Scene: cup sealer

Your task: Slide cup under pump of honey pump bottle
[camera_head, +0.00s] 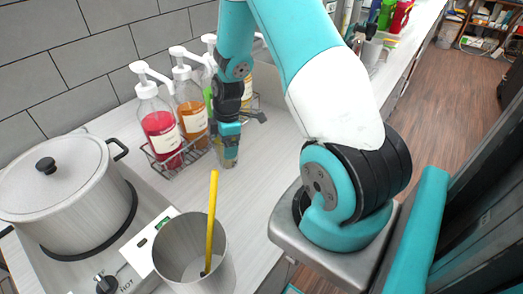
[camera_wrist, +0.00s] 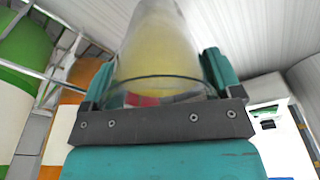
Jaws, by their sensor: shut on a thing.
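My gripper (camera_head: 229,148) points down at the counter beside the bottle rack. In the wrist view my gripper (camera_wrist: 160,88) is shut on a clear cup (camera_wrist: 160,50), with a finger on each side; yellow shows in or through it. In the head view only a little of the cup (camera_head: 228,163) shows below the fingers. Pump bottles with white pumps stand in a wire rack: a red one (camera_head: 160,125), an amber one (camera_head: 191,105), and others partly behind my arm. I cannot tell for certain which is the honey bottle.
The wire rack (camera_head: 172,162) runs along the tiled wall. A lidded pot (camera_head: 60,180) stands on a hot plate at the left. A metal container (camera_head: 190,250) with a yellow stick (camera_head: 212,215) stands in front. The counter (camera_head: 255,190) right of my gripper is clear.

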